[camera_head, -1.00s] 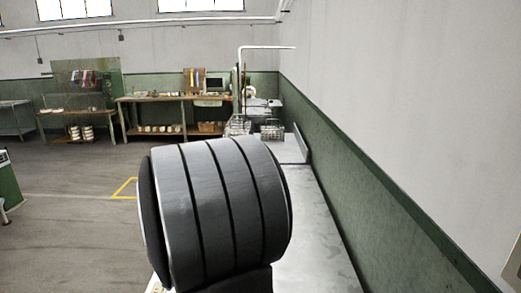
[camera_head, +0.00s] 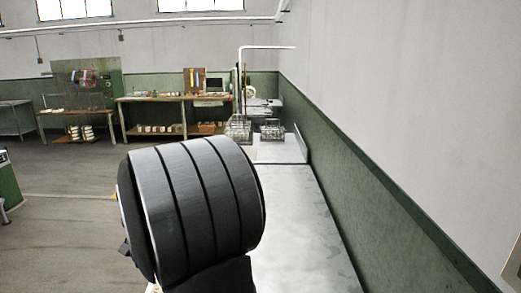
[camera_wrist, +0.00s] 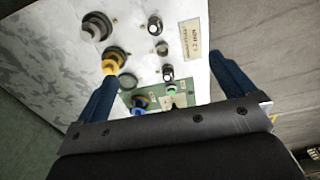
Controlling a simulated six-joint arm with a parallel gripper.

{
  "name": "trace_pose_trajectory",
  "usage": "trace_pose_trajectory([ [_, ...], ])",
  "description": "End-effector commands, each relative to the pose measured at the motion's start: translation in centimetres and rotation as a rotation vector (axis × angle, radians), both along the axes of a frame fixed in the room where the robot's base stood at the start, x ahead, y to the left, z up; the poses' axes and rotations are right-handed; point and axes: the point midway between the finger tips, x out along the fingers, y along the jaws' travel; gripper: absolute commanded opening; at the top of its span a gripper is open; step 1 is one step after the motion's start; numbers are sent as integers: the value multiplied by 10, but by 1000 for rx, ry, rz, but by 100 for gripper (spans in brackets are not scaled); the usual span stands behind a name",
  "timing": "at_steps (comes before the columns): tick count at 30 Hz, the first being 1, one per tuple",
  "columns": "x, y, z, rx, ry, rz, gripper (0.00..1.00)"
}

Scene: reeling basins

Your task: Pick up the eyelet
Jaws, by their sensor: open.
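My gripper (camera_wrist: 163,70) is open, its two blue fingers spread over a pale metal surface in the wrist view. Several small round parts lie between and beyond the fingers: a dark part with a tan base (camera_wrist: 95,27), a yellow ring-like part (camera_wrist: 113,61), small dark-and-white parts (camera_wrist: 154,25) and (camera_wrist: 168,72), a blue part (camera_wrist: 140,102) and a small green part (camera_wrist: 171,90). I cannot tell which of them is the eyelet. Nothing shows held. In the head view, my arm hides the gripper and these parts.
A label plate (camera_wrist: 180,40) lies near the parts. In the head view, a bare metal bench top (camera_head: 300,225) runs along the green-and-grey wall (camera_head: 370,215). Wire baskets (camera_head: 272,130) stand at its far end. A loaded workbench (camera_head: 175,99) stands at the back.

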Motion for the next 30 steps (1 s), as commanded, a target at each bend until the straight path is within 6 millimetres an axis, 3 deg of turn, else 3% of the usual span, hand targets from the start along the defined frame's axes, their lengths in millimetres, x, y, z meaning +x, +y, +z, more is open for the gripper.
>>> trace_pose_trajectory([
  [13, -4, 3, 5, -15, 22, -4, 100],
  [20, -4, 3, 5, -14, 22, -4, 57],
  [30, 4, 2, 6, -16, 19, -19, 56],
])
